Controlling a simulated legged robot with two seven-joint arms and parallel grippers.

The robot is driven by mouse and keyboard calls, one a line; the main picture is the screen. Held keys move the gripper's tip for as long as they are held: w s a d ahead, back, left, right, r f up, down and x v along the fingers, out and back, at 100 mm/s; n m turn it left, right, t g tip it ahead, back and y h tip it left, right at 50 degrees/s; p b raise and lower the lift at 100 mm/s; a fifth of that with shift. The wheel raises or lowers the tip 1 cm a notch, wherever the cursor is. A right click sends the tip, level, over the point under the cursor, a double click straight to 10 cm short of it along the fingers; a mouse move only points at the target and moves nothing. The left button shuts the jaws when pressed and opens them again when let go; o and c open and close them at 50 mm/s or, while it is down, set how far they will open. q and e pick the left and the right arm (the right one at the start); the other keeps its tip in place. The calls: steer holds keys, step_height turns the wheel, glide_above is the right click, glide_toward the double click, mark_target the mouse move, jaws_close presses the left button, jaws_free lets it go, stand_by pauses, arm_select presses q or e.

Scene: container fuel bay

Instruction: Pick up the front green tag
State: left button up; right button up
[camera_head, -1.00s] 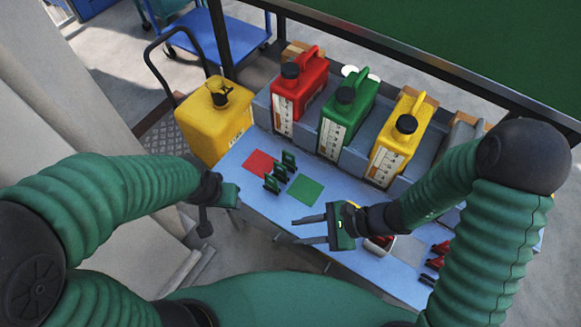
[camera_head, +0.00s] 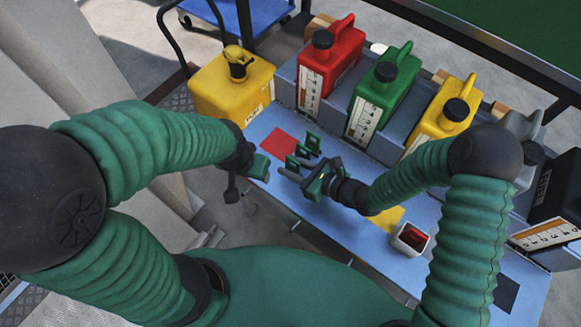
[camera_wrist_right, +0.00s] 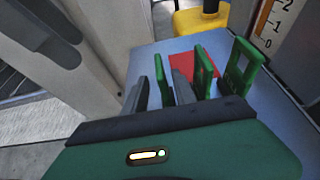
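The front green tag (camera_wrist_right: 163,80) stands upright between the two fingers of my right gripper (camera_wrist_right: 162,94) in the right wrist view. The fingers flank it with small gaps; I see no clear contact. In the head view my right gripper (camera_head: 288,174) reaches left, low over the table, and the front tag (camera_head: 292,163) shows at its fingers. Two more green tags stand behind, a middle one (camera_wrist_right: 203,72) and a rear one (camera_wrist_right: 241,68). My left gripper (camera_head: 259,167) hovers at the table's left edge, apart from the tags; its fingers are unclear.
A red mat (camera_head: 279,142) lies beside the tags on the blue table (camera_head: 350,238). Yellow (camera_head: 229,87), red (camera_head: 327,62) and green (camera_head: 382,92) canisters stand behind. A white box with a red item (camera_head: 411,237) sits at right.

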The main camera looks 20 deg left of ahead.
mark_target(286, 163)
steer(key=shift+w+a+f+b, duration=0.45)
steer(key=shift+w+a+f, duration=0.2)
steer(key=shift+a+f, duration=0.25)
steer(key=shift+w+a, duration=0.15)
steer(key=shift+a, duration=0.35)
steer(key=c, duration=0.4)
steer(key=shift+d, duration=0.2)
jaws_close()
